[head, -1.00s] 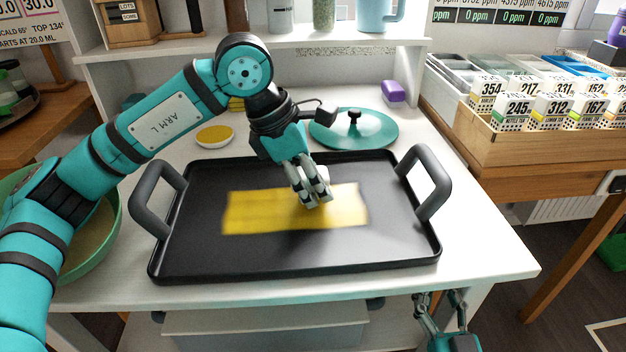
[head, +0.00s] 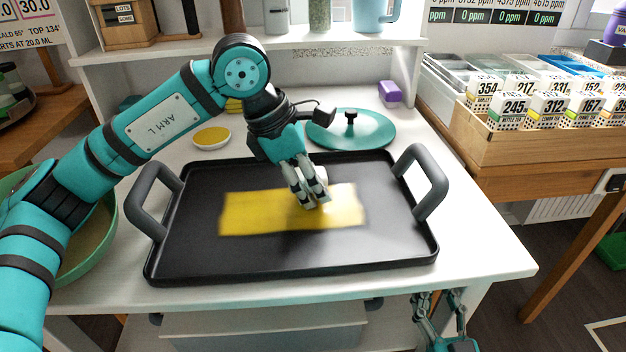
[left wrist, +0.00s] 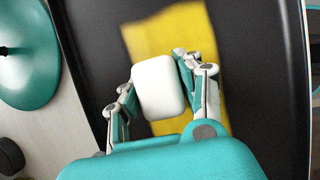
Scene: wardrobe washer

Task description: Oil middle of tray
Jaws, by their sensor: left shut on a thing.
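The black tray (head: 200,255) with two raised grey handles lies flat on the white table. A yellow oil band (head: 250,212) stretches left to right across its middle, and dark tray shows on all sides of it. The band also shows in the left wrist view (left wrist: 165,35). My left gripper (head: 315,198) points down over the right half of the band. It is shut on a small white rounded block (left wrist: 158,88), mostly hidden by the fingers in the head view. I cannot tell whether the block touches the tray. My right gripper (head: 438,300) is low in front of the table, fingers apart and empty.
A teal lid (head: 350,132) and a small dish of yellow liquid (head: 211,137) sit behind the tray. A purple block (head: 389,92) is at the back right. A green bowl (head: 95,240) stands at the left, partly behind my arm. The table's right front corner is clear.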

